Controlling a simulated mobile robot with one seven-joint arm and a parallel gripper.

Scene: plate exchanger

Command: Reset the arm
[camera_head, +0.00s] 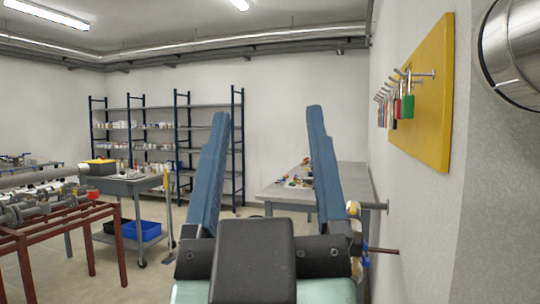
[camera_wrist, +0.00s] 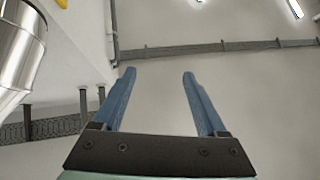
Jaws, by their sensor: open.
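My gripper (camera_head: 267,115) is in the middle of the head view, with its two blue fingers pointing up and spread apart. Nothing is between the fingers. It also shows in the wrist view (camera_wrist: 157,72), open and empty, with a pale wall and ceiling pipes beyond it. The dark palm block sits at the bottom centre of the head view and hides part of the floor and the grey table behind.
A yellow board (camera_head: 432,95) with several padlocks hangs on the right wall, near a large metal pipe (camera_head: 515,50). A grey table (camera_head: 285,193) stands behind my gripper. Shelves (camera_head: 165,140), a cart (camera_head: 130,184) and a red-brown pipe frame (camera_head: 75,230) are at left.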

